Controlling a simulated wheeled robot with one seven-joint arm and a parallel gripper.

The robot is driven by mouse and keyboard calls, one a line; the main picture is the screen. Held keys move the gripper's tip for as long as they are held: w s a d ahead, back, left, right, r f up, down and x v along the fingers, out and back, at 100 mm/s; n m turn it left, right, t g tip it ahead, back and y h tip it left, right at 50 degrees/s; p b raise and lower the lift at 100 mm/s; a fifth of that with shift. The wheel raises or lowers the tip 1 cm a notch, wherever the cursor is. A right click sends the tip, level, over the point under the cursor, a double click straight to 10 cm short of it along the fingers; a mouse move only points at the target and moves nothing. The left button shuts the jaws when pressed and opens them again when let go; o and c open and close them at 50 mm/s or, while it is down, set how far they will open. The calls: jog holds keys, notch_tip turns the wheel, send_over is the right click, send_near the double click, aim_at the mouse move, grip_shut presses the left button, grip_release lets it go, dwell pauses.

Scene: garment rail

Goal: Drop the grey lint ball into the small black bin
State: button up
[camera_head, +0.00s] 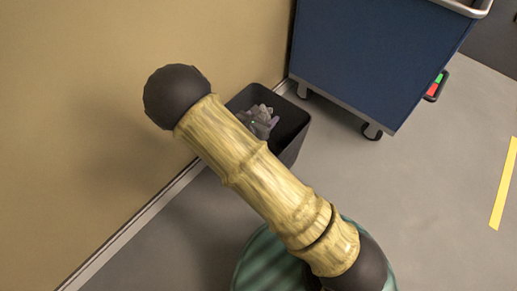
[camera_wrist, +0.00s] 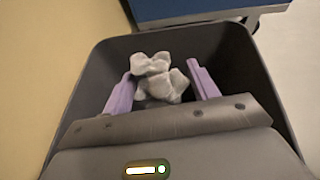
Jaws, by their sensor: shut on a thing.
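The grey lint ball (camera_wrist: 163,78) is a pale, lumpy clump between the two lilac fingers of my gripper (camera_wrist: 160,74) in the wrist view. My gripper is shut on it. The small black bin (camera_wrist: 241,75) surrounds the gripper and lint on the visible sides in that view, so they are over or inside its opening. In the head view the bin (camera_head: 291,119) stands on the floor by the wall, with the lint ball (camera_head: 262,110) and gripper (camera_head: 260,124) at its mouth. My arm hides the bin's near left part. The exact height of the lint relative to the rim is unclear.
A blue cabinet on castors (camera_head: 375,55) stands just behind and right of the bin. A tan wall (camera_head: 80,100) with a skirting strip runs along the left. Grey floor (camera_head: 420,190) is open to the right, with a yellow floor stripe (camera_head: 503,185).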

jog(key=shift+f, duration=0.5)
jog(key=o, duration=1)
jog(key=shift+r, duration=0.1)
jog(key=p+v, duration=0.9)
jog(key=v, duration=0.8)
jog(key=shift+s+a, duration=0.15)
